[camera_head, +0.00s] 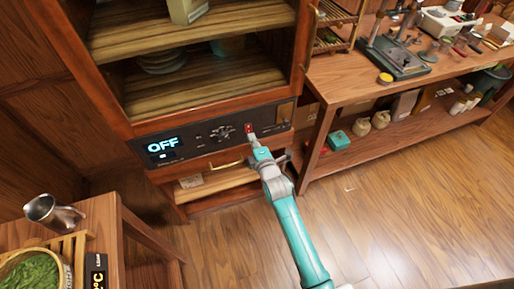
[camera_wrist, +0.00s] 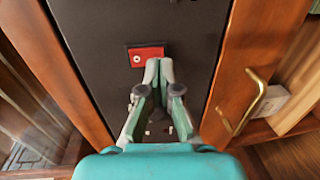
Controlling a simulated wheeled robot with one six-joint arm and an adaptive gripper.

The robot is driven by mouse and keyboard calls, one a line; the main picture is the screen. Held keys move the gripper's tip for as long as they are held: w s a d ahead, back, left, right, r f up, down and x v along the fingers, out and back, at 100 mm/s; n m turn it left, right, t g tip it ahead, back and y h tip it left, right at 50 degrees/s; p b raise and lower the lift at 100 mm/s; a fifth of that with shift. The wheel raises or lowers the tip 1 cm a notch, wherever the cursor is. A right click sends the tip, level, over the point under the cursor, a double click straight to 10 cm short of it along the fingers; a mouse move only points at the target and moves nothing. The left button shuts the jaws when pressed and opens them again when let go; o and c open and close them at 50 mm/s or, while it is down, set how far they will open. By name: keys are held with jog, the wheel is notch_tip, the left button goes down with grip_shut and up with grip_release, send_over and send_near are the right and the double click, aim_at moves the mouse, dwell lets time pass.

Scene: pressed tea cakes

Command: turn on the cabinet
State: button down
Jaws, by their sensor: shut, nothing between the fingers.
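The wooden cabinet (camera_head: 76,58) stands open-fronted, with a dark control panel (camera_head: 187,140) across its lower front. The panel's display (camera_head: 163,146) reads OFF. A small red switch (camera_head: 248,127) sits toward the panel's right part; it shows as a red rectangle (camera_wrist: 147,54) with a pale round mark in the wrist view. My gripper (camera_wrist: 159,66) is shut and empty, its fingertips at the lower right edge of the red switch in that view. In the head view my gripper (camera_head: 252,138) is just below the switch. I cannot tell whether the tips touch it.
A brass handle (camera_head: 226,165) sits on the cabinet below the panel; it also shows at the right in the wrist view (camera_wrist: 245,105). Plates (camera_head: 162,62) lie on a cabinet shelf. A workbench (camera_head: 345,82) stands right, a small table (camera_head: 103,222) front left. The floor (camera_head: 390,205) is open.

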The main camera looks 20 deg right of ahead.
jog(key=shift+w+f, duration=0.1)
jog(key=shift+w, duration=0.7)
jog(key=shift+w+f, duration=0.1)
jog(key=shift+w, duration=0.15)
